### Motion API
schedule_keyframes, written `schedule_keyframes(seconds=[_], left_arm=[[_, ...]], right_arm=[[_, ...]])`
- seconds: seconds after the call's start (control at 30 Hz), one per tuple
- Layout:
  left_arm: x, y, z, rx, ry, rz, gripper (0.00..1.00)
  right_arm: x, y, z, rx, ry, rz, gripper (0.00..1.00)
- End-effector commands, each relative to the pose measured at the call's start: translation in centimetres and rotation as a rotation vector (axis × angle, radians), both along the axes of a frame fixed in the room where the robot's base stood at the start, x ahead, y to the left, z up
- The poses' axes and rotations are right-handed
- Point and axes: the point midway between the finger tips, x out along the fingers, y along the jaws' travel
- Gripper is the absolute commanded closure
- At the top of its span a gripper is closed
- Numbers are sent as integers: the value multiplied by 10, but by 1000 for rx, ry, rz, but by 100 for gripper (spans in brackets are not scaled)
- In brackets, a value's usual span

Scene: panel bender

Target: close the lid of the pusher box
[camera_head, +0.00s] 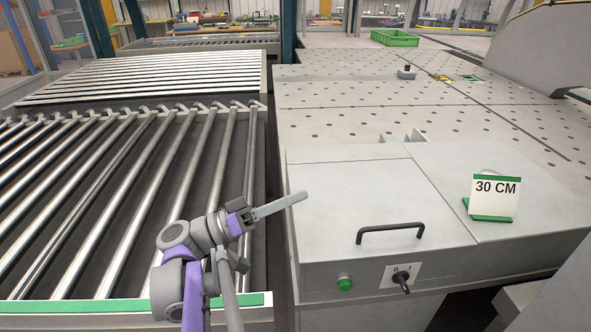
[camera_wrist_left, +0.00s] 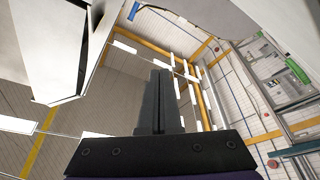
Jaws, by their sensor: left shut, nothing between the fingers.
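The pusher box (camera_head: 320,280) is a light grey metal box at the front right of the head view. Its lid (camera_head: 350,190) lies flat over the top, level with the surface beside it, with no open gap visible. A black bar handle (camera_head: 390,231) is near the lid's front edge. My left gripper (camera_head: 300,198) is shut and empty. Its fingers appear over the lid's left edge, left of the handle; I cannot tell whether they touch it. The shut fingers also show in the left wrist view (camera_wrist_left: 160,78). My right gripper is not in view.
A green button (camera_head: 345,284) and a black switch (camera_head: 401,278) are on the box front. A "30 CM" sign (camera_head: 495,196) stands to the right. A roller conveyor (camera_head: 110,200) fills the left. The perforated table (camera_head: 370,100) behind is mostly clear, with a green crate (camera_head: 394,38) far back.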

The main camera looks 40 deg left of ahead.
Motion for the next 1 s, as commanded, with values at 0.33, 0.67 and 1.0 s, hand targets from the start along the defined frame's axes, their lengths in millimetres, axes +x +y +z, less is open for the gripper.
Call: schedule_keyframes(seconds=[0.33, 0.67, 1.0], left_arm=[[-13, -16, -67, 100, -85, -1, 100], [-15, -18, -84, 98, -84, 0, 100], [-15, -18, -84, 97, -84, -1, 100]], right_arm=[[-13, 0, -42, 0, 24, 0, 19], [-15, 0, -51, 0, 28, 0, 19], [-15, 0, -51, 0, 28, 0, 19]])
